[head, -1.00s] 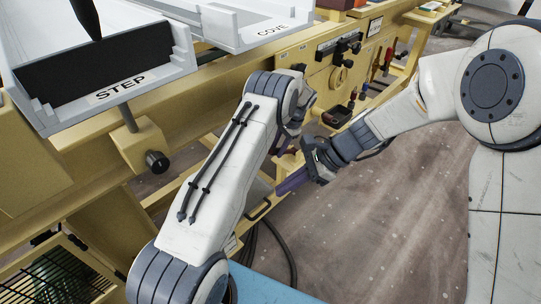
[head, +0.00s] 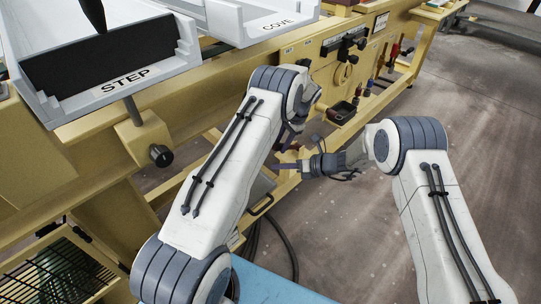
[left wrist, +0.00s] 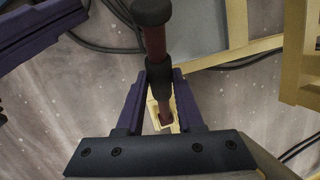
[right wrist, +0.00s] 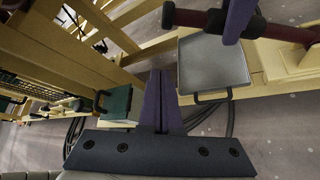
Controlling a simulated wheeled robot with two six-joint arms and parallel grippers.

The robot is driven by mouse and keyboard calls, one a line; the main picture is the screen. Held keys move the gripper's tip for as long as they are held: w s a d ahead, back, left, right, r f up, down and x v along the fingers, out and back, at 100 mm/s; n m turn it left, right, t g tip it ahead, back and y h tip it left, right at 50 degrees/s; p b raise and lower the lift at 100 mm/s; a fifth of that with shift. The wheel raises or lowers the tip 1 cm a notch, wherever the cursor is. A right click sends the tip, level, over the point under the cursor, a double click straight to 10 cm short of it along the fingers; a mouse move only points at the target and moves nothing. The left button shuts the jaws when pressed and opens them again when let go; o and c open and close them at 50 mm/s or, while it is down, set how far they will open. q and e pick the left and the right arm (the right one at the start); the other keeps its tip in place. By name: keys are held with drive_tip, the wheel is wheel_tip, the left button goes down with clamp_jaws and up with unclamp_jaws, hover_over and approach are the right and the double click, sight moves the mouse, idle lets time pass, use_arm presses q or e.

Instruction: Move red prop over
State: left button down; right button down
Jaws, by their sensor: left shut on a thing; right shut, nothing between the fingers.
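The red prop (left wrist: 155,42) is a dark red rod with black sleeves. In the left wrist view, my left gripper (left wrist: 161,78) is shut on it, with a purple finger on each side. The prop also shows in the right wrist view (right wrist: 285,31), lying across the top right beside a left-gripper finger. My right gripper (right wrist: 161,76) is shut and empty, apart from the prop and below it in that view. In the head view, my right gripper (head: 286,168) points left, close to my left wrist. My left fingers and the prop are mostly hidden there.
A yellow bench (head: 90,145) carries white trays labelled STEP (head: 160,75) and COVE (head: 280,28). A grey plate (right wrist: 213,64) with a handle lies close to the grippers. Open floor (head: 340,235) is at the right.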

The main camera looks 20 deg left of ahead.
use_arm(q)
drive_tip(key=shift+w+r, duration=0.1)
drive_tip(key=shift+w, duration=0.05)
use_arm(e)
drive_tip(key=shift+w+a+r, duration=0.15)
drive_tip(key=shift+w+a, duration=0.25)
drive_tip(key=shift+a, duration=0.35)
drive_tip(key=shift+w+a+r, duration=0.15)
drive_tip(key=shift+w+a, duration=0.2)
drive_tip(key=shift+a, duration=0.45)
drive_tip(key=shift+w+a+r, duration=0.15)
drive_tip(key=shift+w+a, duration=0.25)
drive_tip(key=shift+a, duration=0.35)
drive_tip(key=shift+w+d+r, duration=0.15)
drive_tip(key=shift+w+r, duration=0.25)
drive_tip(key=shift+r, duration=0.25)
use_arm(q)
drive_tip(key=c, duration=0.5)
unclamp_jaws()
drive_tip(key=shift+c, duration=0.2)
